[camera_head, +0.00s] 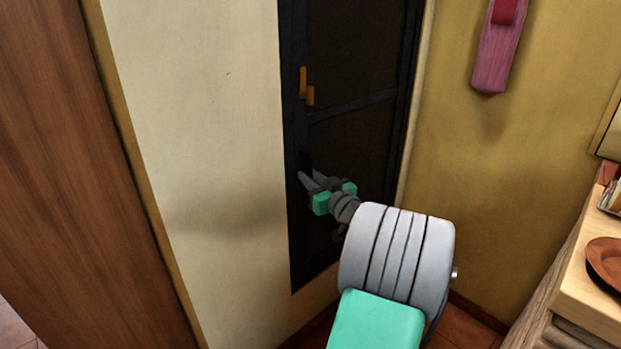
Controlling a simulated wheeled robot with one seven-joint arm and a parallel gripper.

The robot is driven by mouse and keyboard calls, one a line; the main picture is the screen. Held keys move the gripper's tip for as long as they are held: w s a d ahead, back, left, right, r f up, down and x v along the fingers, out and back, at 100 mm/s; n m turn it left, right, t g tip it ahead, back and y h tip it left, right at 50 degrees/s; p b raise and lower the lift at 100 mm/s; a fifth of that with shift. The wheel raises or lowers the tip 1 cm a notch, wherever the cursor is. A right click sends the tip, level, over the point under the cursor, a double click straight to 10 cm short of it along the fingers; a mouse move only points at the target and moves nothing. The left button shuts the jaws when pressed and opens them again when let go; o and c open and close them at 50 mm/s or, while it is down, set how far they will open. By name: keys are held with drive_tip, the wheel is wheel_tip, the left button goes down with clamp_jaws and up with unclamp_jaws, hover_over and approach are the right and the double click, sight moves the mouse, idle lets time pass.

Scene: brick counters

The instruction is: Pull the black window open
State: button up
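The black window (350,60) is a tall dark framed panel in the wall, at the upper middle of the head view. It looks closed or nearly so. An orange-brown handle (306,88) sits on its left frame bar. My gripper (308,178) is at the lower left part of the window, below the handle and by the left frame bar. Its two grey fingers point up and left, near a small black shape (305,158) on the frame. They are too small to tell whether they touch or hold it. My arm hides the window's lower right part.
A brown wooden panel (70,150) stands at the left beside a cream wall (210,120). A pink hanging object (494,50) is on the yellow wall. A wooden counter (585,300) with a brown plate (608,262) is at the right.

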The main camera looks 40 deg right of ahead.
clamp_jaws()
idle(1.0)
